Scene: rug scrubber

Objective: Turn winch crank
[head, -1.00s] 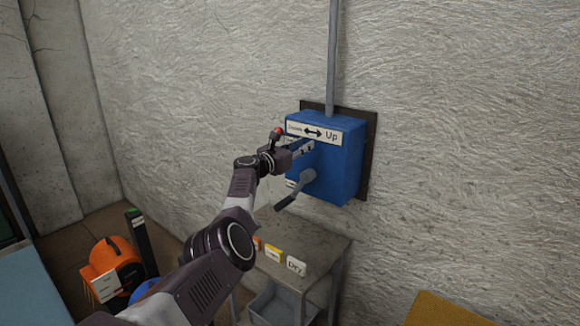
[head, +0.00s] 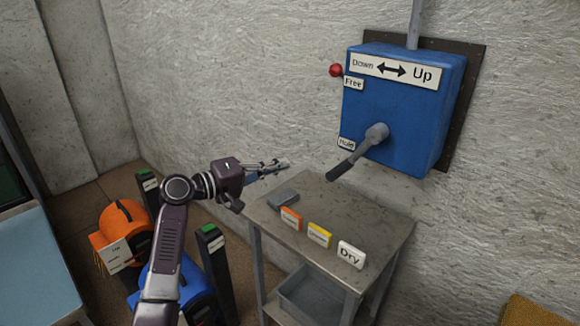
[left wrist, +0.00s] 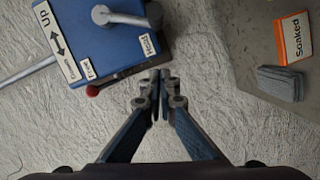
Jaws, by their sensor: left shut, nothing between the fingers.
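The winch is a blue box (head: 400,105) on the wall, with a Down/Up arrow sign. Its grey crank (head: 376,133) sits low on the front, and its dark handle points down and left. A red-knobbed lever (head: 336,70) sticks out on the left beside the Free label; it also shows in the left wrist view (left wrist: 92,90). My left gripper (head: 286,165) is left of the crank handle, apart from it, shut and empty. In the left wrist view its fingertips (left wrist: 160,75) are together, with the crank (left wrist: 112,16) beyond them. My right gripper is out of view.
A metal side table (head: 375,228) below the winch holds a grey block (head: 283,198) and orange, yellow and white Dry signs (head: 351,254). Orange (head: 122,228) and blue machines stand on the floor at left. The wall space between gripper and winch is clear.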

